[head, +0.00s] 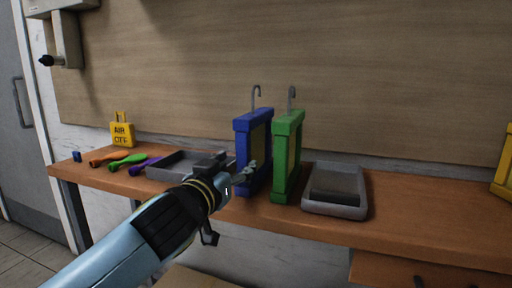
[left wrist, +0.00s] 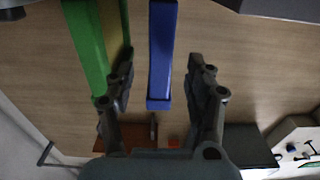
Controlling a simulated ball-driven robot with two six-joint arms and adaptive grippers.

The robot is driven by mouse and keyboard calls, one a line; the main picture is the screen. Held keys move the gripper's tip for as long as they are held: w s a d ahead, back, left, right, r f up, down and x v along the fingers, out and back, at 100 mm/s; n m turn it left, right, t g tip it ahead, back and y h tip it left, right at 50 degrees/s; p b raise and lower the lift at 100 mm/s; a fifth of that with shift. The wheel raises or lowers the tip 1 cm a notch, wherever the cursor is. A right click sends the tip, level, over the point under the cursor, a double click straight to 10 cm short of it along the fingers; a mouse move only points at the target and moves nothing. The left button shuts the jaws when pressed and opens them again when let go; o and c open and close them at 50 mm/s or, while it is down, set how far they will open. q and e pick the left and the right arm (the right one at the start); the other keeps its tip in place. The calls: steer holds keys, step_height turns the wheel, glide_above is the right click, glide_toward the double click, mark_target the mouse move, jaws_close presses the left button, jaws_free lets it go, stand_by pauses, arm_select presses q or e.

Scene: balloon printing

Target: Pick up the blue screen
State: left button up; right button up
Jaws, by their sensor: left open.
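The blue screen (head: 254,152) stands upright on the wooden bench, with a grey hook above it, just left of the green screen (head: 287,156). My left gripper (head: 248,174) reaches in from the left at the blue screen and hides part of its lower left side. In the left wrist view the blue screen (left wrist: 161,60) shows between the two open fingers of my left gripper (left wrist: 160,85), with gaps on both sides. The green screen (left wrist: 88,45) lies beside the left finger there. My right gripper is not in view.
A grey tray (head: 336,209) stands right of the green screen, and another grey tray (head: 166,174) is partly behind my left gripper. Several coloured tools, including a green one (head: 127,161), and a yellow AIR OFF block (head: 122,131) are at the left.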

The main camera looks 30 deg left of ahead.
mark_target(248, 157)
arm_select(q)
steer(key=x, duration=0.7)
steer(key=shift+w+a+f+p, duration=0.1)
steer(key=shift+w+f+p, duration=0.2)
jaws_close()
